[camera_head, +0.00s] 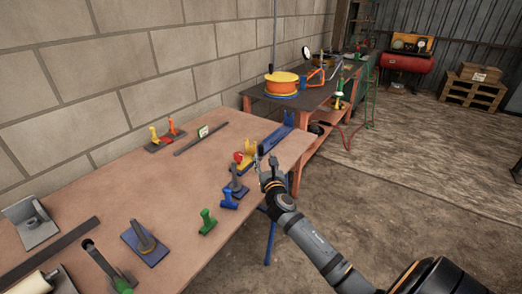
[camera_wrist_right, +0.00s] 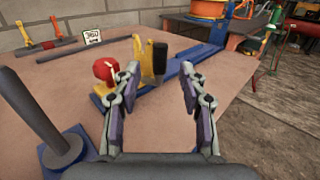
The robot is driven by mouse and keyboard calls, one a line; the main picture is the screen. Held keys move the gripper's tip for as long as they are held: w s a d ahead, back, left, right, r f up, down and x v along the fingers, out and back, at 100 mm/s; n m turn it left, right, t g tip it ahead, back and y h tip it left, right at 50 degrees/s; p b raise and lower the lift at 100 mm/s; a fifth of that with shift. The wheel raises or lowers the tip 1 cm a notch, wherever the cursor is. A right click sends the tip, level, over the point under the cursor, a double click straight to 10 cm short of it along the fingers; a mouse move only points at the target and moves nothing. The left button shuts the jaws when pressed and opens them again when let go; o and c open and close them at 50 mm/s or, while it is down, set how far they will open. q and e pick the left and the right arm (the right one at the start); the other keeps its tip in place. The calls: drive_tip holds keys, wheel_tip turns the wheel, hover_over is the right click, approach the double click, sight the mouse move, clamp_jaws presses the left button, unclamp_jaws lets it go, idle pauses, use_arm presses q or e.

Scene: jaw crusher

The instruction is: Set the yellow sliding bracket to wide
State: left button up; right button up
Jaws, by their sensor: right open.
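The yellow sliding bracket (camera_head: 248,148) sits on a blue rail (camera_head: 278,140) near the right edge of the brown table. In the right wrist view the bracket (camera_wrist_right: 138,48) stands upright, with a black block (camera_wrist_right: 160,60) beside it and a red knob (camera_wrist_right: 104,70) at left. The blue rail (camera_wrist_right: 205,58) runs back to the right from it. My right gripper (camera_head: 262,163) is open and close in front of the bracket. In the wrist view its fingers (camera_wrist_right: 160,76) are spread, with nothing held between them. Contact with the knob cannot be told. My left gripper is not in view.
A grey post on a blue base (camera_wrist_right: 68,148) stands close left of my right gripper. Blue (camera_head: 229,200) and green (camera_head: 207,222) small pieces stand nearer on the table. A sign reading 360 (camera_wrist_right: 92,37) is behind. The floor at right is open.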

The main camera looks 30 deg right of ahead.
sight(260, 150)
drive_tip(key=x, duration=0.7)
drive_tip(key=shift+w+b, duration=0.2)
drive_tip(key=shift+b, duration=0.15)
drive_tip(key=shift+c, duration=0.6)
drive_tip(key=c, duration=0.5)
clamp_jaws()
drive_tip(key=shift+f, duration=0.1)
drive_tip(key=shift+a, duration=0.15)
drive_tip(key=shift+s+a+p, duration=0.35)
drive_tip(key=shift+a+p, duration=0.35)
drive_tip(key=shift+p, duration=0.05)
drive_tip(key=a, duration=0.1)
drive_tip(key=s+a+p, duration=0.1)
drive_tip(key=shift+a, duration=0.35)
drive_tip(key=shift+s+a+f, duration=0.1)
drive_tip(key=shift+a, duration=0.1)
drive_tip(key=shift+d+f, duration=0.1)
drive_tip(key=shift+f, duration=0.1)
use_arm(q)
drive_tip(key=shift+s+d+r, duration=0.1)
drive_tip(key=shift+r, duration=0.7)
use_arm(e)
drive_tip(key=shift+s, duration=0.15)
